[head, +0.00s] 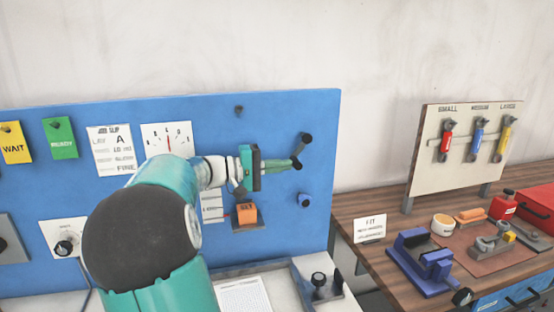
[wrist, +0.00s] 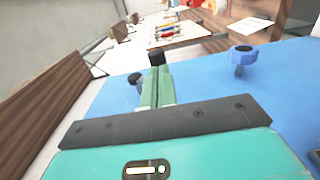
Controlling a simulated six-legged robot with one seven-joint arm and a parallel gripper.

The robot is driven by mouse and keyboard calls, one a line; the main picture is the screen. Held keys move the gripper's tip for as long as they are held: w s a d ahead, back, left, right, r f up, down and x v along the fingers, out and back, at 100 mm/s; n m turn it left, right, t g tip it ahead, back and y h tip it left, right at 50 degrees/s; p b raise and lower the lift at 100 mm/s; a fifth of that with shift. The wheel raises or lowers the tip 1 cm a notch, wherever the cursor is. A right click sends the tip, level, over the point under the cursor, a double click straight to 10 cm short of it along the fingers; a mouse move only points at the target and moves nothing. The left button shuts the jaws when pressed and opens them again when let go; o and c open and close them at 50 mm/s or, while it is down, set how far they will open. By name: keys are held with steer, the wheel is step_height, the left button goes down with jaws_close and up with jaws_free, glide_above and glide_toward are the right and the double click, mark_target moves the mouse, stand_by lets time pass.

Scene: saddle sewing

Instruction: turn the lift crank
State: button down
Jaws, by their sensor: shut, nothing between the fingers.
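The lift crank (head: 304,145), a dark angled lever with a round end, sits near the right edge of the blue panel. My gripper (head: 292,165) reaches in from the left. Its green fingers are shut with nothing between them, and their tips are at the lower end of the crank. I cannot tell whether they touch it. In the wrist view my gripper (wrist: 156,80) points ahead over the blue panel. A dark round end (wrist: 135,78) shows just left of the fingers, and a dark piece is at their tips. The fingers hide part of the crank.
An orange block (head: 246,213) is on the panel below my gripper. A wooden bench (head: 385,250) with tools stands to the right.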

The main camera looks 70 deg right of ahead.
steer(key=s+d+f+g+h, duration=0.1)
steer(key=s+d+f+g, duration=0.1)
steer(key=s+d+f, duration=0.1)
steer(key=shift+s+f, duration=0.55)
steer(key=shift+s, duration=0.55)
stand_by(0.4)
